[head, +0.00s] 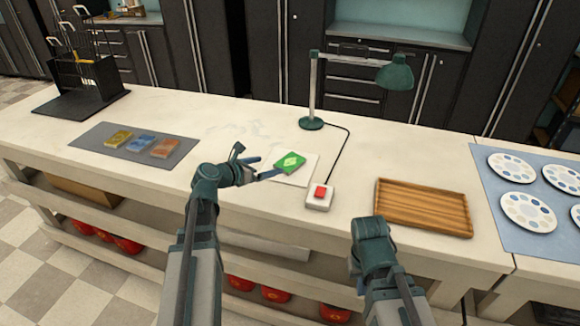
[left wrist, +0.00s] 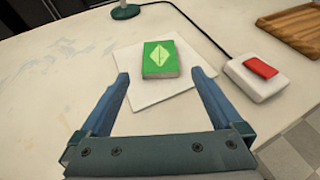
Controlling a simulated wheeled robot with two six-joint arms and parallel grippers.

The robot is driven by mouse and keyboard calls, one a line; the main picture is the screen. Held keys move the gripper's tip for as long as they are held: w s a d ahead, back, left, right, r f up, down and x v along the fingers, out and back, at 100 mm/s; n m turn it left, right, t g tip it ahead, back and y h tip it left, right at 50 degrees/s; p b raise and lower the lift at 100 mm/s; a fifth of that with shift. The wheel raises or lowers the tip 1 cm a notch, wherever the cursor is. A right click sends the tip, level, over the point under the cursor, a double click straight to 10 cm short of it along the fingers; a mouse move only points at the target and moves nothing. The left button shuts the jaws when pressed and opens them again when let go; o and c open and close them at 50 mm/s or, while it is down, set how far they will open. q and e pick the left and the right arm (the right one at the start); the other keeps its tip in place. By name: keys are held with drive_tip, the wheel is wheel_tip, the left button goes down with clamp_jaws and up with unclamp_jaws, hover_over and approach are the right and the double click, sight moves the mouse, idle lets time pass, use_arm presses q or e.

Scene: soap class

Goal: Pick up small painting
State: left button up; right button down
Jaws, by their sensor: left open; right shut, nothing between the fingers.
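No framed painting is plain to see. The closest match is a small green block (head: 289,162) with a yellow-green diamond on its top face. It lies on a white square sheet (head: 300,179) on the counter, and in the left wrist view the green block (left wrist: 160,58) sits just beyond the fingertips. My left gripper (head: 256,163) is open and empty; its fingers (left wrist: 160,77) point at the block from either side of its near edge, apart from it.
A white box with a red button (head: 319,197) stands right of the sheet, with a black cord to a green lamp (head: 311,123). A wooden tray (head: 424,225) lies further right, round palettes (head: 513,167) beyond. Three coloured blocks (head: 142,143) lie on a grey mat at left.

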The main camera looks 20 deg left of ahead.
use_arm(q)
drive_tip(key=b, duration=0.2)
approach(290, 161)
drive_tip(key=w, duration=0.1)
drive_tip(key=d, duration=0.1)
drive_tip(key=w, duration=0.1)
drive_tip(key=shift+w+d+f, duration=0.25)
drive_tip(key=shift+w+d, duration=0.05)
drive_tip(key=shift+w+f+b, duration=0.25)
drive_tip(key=shift+b, duration=0.05)
drive_tip(key=b+x, duration=0.1)
drive_tip(key=x, duration=0.1)
drive_tip(key=b+x, duration=0.1)
drive_tip(key=x, duration=0.1)
drive_tip(key=shift+w+d+f, duration=0.1)
drive_tip(key=shift+w+f, duration=0.1)
drive_tip(key=shift+f, duration=0.2)
drive_tip(key=shift+r, duration=0.1)
drive_tip(key=c, duration=1.2)
